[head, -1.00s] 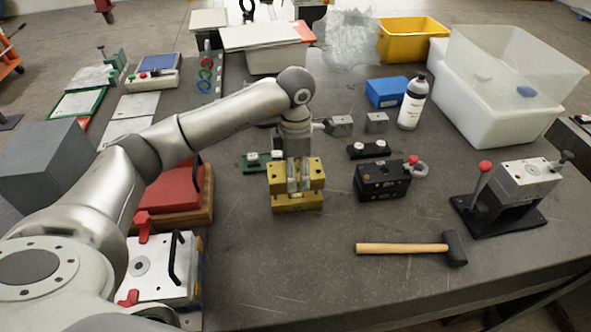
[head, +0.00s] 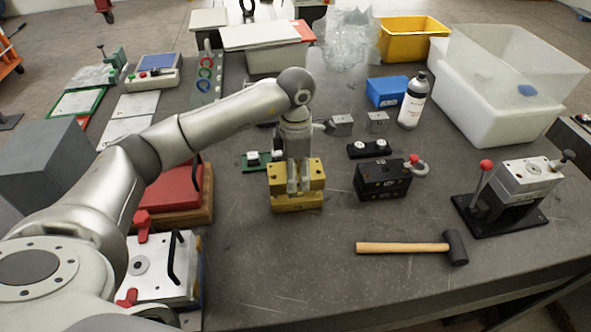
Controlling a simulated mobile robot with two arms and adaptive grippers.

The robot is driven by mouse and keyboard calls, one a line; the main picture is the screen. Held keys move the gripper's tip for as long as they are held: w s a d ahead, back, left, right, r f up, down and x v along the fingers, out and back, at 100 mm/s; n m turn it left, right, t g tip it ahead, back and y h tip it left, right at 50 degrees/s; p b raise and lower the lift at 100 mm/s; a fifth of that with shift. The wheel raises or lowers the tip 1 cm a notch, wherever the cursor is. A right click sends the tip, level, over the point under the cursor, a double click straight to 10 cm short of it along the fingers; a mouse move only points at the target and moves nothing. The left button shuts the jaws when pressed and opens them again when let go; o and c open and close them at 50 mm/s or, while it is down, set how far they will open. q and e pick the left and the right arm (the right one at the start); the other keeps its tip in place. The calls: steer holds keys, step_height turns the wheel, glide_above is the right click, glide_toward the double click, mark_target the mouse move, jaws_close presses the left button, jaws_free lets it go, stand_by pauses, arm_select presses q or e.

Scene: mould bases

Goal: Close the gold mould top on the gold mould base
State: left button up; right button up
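The gold mould top (head: 279,175) is a gold block at the middle of the table in the head view. It sits directly over the gold mould base (head: 298,203), level and in line with it. No clear gap shows between them, but I cannot tell if they are fully seated. My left gripper (head: 299,184) points straight down, with its fingers at the middle of the gold mould top. It appears shut on the top, though the fingers hide the grip point. My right gripper is not in view.
A black mould block (head: 382,181) stands right of the gold mould, and a green plate (head: 253,161) lies behind it at left. A hammer (head: 405,247) lies in front at right. A clamp fixture (head: 507,195) stands farther right.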

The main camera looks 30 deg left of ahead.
arm_select(q)
steer(key=shift+f+b, duration=1.15)
steer(key=shift+f, duration=0.05)
stand_by(0.5)
steer(key=o, duration=1.7)
steer(key=shift+o, duration=0.2)
